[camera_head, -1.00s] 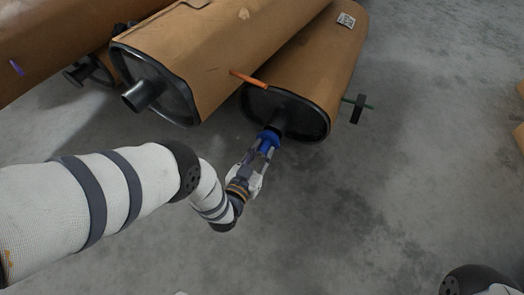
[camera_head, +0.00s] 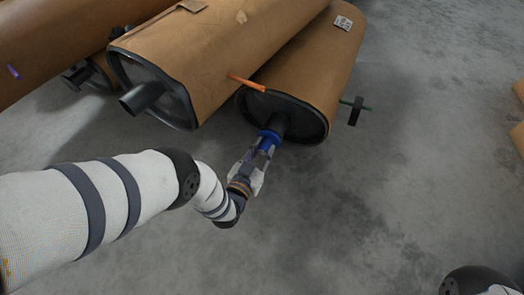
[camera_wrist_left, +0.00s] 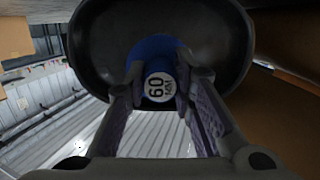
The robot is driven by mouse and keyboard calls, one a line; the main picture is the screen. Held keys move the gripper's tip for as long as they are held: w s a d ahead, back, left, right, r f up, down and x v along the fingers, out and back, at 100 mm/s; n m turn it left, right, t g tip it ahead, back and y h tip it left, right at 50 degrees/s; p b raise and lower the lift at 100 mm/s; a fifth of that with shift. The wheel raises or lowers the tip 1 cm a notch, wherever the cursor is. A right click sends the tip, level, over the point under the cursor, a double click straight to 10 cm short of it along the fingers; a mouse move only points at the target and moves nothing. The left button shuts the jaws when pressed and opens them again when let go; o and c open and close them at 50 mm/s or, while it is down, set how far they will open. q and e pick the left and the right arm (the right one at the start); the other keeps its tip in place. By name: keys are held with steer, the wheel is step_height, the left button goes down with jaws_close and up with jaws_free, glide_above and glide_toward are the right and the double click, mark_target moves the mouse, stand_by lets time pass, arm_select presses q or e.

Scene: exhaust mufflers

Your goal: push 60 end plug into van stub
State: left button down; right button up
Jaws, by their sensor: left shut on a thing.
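The blue 60 end plug (camera_head: 268,138) is between the fingers of my left gripper (camera_head: 262,150), which is shut on it. In the left wrist view the plug (camera_wrist_left: 158,52) shows its white face marked 60, with a gripper finger on each side. The plug is against the open end of the dark stub (camera_head: 280,122) on the end face of the right-hand brown muffler (camera_head: 312,75). How deep the plug sits in the stub is hidden. Of my right arm, only a part shows at the bottom right corner; its gripper is out of view.
A larger brown muffler (camera_head: 205,50) with an open grey stub (camera_head: 140,98) lies to the left. An orange marker (camera_head: 248,83) lies by the two mufflers. A dark part on a green rod (camera_head: 356,110) sticks out at right. The grey floor in front is clear.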

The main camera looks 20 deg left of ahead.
arm_select(q)
steer(key=shift+w, duration=0.25)
steer(key=shift+w, duration=0.3)
steer(key=c, duration=1.3)
jaws_free()
steer(key=s+r, duration=0.2)
steer(key=s, duration=1)
steer(key=shift+a, duration=0.2)
steer(key=shift+w, duration=0.1)
